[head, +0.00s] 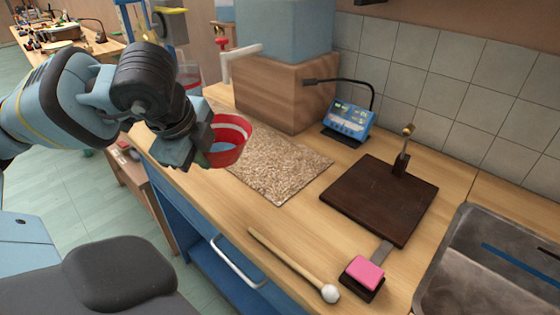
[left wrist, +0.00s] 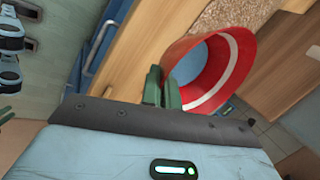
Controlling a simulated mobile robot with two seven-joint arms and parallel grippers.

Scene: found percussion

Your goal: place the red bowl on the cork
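The red bowl (head: 230,140) has a white band and a pale blue inside. My left gripper (head: 205,150) is shut on its rim, at the bowl's left side in the head view. In the left wrist view, the green fingers (left wrist: 158,88) are close together at the rim of the bowl (left wrist: 225,70). The bowl appears held above the counter, in front of the left edge of the cork (head: 278,168). The cork is a flat speckled brown mat, and it also shows in the left wrist view (left wrist: 240,14). My right gripper is not in view.
A wooden block (head: 280,92) stands behind the cork. A blue device (head: 348,122), a dark board (head: 380,200), a pink pad (head: 364,273) and a mallet (head: 295,264) lie around it. A metal sink (head: 485,280) is at right. The cork's visible surface is bare.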

